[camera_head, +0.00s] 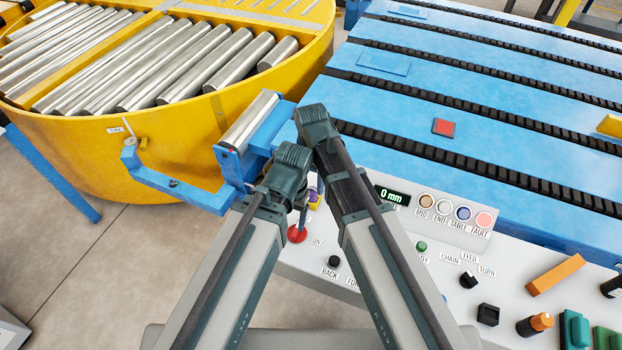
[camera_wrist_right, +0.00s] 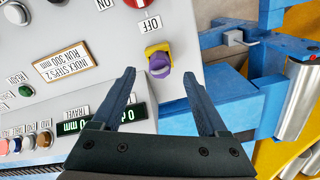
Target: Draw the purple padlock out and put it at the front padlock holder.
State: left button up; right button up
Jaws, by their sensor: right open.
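The purple padlock (camera_wrist_right: 159,63) sits in a yellow holder (camera_wrist_right: 157,48) beside the OFF label on the grey control panel (camera_wrist_right: 190,20). In the head view the padlock (camera_head: 313,192) is a small purple patch, partly hidden behind my arms. My right gripper (camera_wrist_right: 159,75) is open, its two dark fingers either side of the padlock in the picture. No contact shows, and the gap in depth cannot be told. In the head view my arm links cover most of the right gripper. I cannot make out my left gripper. I cannot identify the front padlock holder with certainty.
A red knob (camera_head: 297,233) is close to the padlock. Lamps, buttons and the display (camera_head: 392,197) line the panel. A blue bracket with a roller (camera_head: 248,122) and the yellow roller turntable (camera_head: 170,135) stand left. The blue chain conveyor (camera_head: 480,110) lies behind.

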aim_at(312, 197)
pick_arm(q)
notch_tip(312, 197, down, 7)
jog(key=b, duration=0.5)
jog(key=shift+r+b, duration=0.1)
jog(key=shift+b, duration=0.25)
pick_arm(e)
notch_tip(312, 197, down, 7)
jog(key=shift+r, duration=0.1)
pick_arm(q)
jog(key=shift+r, duration=0.1)
pick_arm(e)
grip_shut()
dwell(0.8)
pick_arm(q)
jog(key=shift+r+p, duration=0.6)
jog(key=shift+p, duration=0.1)
pick_arm(e)
jog(key=shift+r, duration=0.7)
